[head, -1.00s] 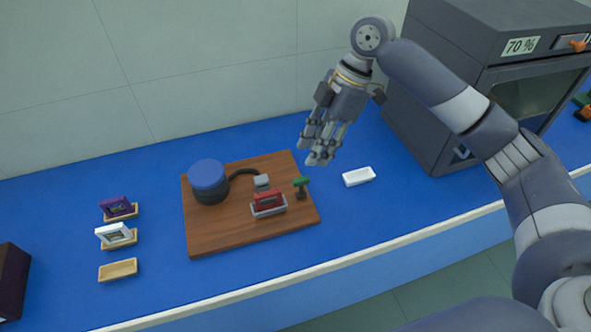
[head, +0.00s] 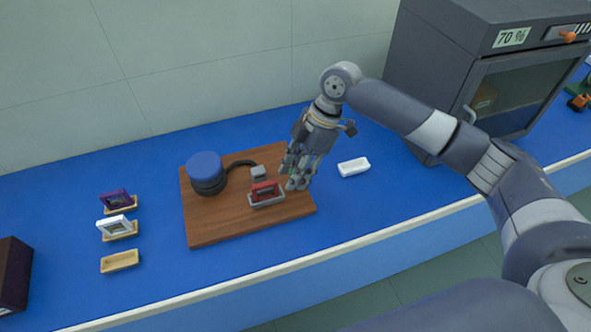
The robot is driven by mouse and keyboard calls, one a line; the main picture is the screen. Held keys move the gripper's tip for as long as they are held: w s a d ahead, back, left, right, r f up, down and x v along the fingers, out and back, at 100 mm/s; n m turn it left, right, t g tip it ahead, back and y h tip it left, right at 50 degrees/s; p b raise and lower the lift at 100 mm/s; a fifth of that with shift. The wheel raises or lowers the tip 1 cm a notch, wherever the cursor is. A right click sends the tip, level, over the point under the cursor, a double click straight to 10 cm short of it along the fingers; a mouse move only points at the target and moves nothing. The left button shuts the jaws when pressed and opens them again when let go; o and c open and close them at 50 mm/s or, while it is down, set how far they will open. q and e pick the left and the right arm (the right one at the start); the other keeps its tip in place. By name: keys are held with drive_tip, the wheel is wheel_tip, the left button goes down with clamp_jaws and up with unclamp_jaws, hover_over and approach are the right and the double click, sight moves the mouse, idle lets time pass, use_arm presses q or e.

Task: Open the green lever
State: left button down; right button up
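The green lever stood at the right side of the wooden board (head: 215,228) in the earlier head view; now my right gripper's fingers hide it. My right gripper (head: 297,178) points down over the right edge of the board, at the lever's place. I cannot tell whether its fingers touch or surround the lever, or how far they are apart. A red piece in a grey holder (head: 266,193) sits just left of the fingers. A black cylinder with a blue top (head: 206,171) stands on the board's left part, with a black hose to a grey block (head: 258,172). My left gripper is not in view.
A small white tray (head: 353,167) lies right of the gripper. A dark grey cabinet marked 70 % (head: 440,75) stands at the back right. Purple (head: 116,199) and white (head: 115,226) framed pieces and an empty wooden tray (head: 119,261) are at the left. The blue bench front is clear.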

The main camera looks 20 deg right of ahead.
drive_tip(key=c, duration=0.4)
clamp_jaws()
drive_tip(key=shift+w+r+g+p, duration=0.25)
drive_tip(key=shift+g+p, duration=0.25)
drive_tip(key=shift+p, duration=0.4)
drive_tip(key=shift+w+a+f+m+g+p, duration=0.1)
drive_tip(key=shift+w+m+g+p, duration=0.25)
drive_tip(key=shift+g, duration=0.25)
drive_tip(key=shift+w+f, duration=0.1)
drive_tip(key=shift+w+f+g, duration=0.2)
drive_tip(key=shift+g, duration=0.5)
use_arm(q)
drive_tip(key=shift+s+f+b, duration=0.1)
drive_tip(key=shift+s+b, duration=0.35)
drive_tip(key=shift+b, duration=0.85)
use_arm(e)
drive_tip(key=shift+w+f+m+g, duration=0.15)
drive_tip(key=shift+w+m+g, duration=0.15)
drive_tip(key=shift+g, duration=0.7)
drive_tip(key=o, duration=0.7)
unclamp_jaws()
drive_tip(key=shift+w, duration=0.1)
